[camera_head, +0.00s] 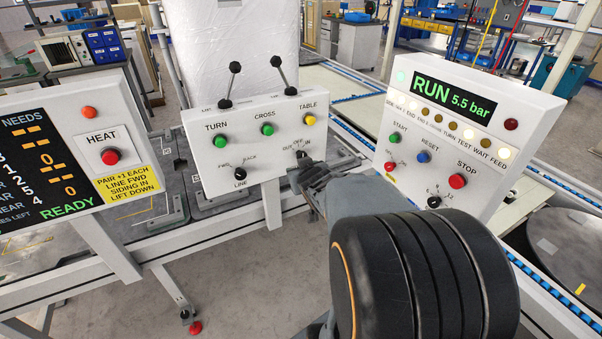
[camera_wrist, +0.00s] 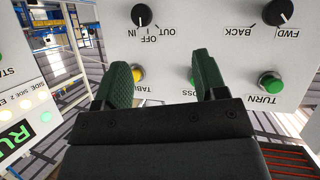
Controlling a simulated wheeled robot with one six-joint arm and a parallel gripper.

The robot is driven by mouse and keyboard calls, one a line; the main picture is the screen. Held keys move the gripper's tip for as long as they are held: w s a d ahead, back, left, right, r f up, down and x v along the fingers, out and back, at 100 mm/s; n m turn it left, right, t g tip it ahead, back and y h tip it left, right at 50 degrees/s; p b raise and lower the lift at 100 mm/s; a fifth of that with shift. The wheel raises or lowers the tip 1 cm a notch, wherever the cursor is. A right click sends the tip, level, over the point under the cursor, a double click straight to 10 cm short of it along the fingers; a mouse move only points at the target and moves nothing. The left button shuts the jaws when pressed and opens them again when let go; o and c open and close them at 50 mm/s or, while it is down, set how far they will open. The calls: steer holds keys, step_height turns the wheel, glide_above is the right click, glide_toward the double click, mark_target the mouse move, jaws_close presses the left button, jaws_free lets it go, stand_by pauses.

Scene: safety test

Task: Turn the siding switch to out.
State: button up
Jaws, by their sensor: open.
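The white middle panel (camera_head: 247,170) carries a small black rotary knob (camera_wrist: 142,14) marked OUT, OFF and IN; it shows upside down at the top of the wrist view. A white mark on it faces the labels' side, but I cannot tell which label it meets. Its name label is not visible. In the head view my gripper hides most of this knob. My gripper (camera_head: 312,172) is in front of the panel's lower right. In the wrist view its two green fingers (camera_wrist: 163,72) are apart with nothing between them, and the knob lies beyond the tips.
The same panel has a LINE knob (camera_head: 240,174), a TURN button (camera_head: 221,141), a CROSS button (camera_head: 267,129), a TABLE button (camera_head: 309,119) and two upright levers (camera_head: 233,82). A RUN panel (camera_head: 466,142) stands right; a HEAT panel (camera_head: 108,140) with a yellow note reading "SIDING IN" stands left.

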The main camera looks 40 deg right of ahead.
mark_target(301, 155)
steer(key=d+f+n+t+y+b, duration=0.1)
steer(key=d+f+t+y+b, duration=0.1)
steer(key=d+f+t+b, duration=0.45)
steer(key=shift+g, duration=0.35)
steer(key=w, duration=0.4)
steer(key=w+d, duration=0.1)
steer(key=w, duration=0.3)
steer(key=w+d, duration=0.1)
steer(key=w, duration=0.3)
steer(key=shift+w+r, duration=0.15)
steer(key=shift+w, duration=0.25)
steer(key=c, duration=0.9)
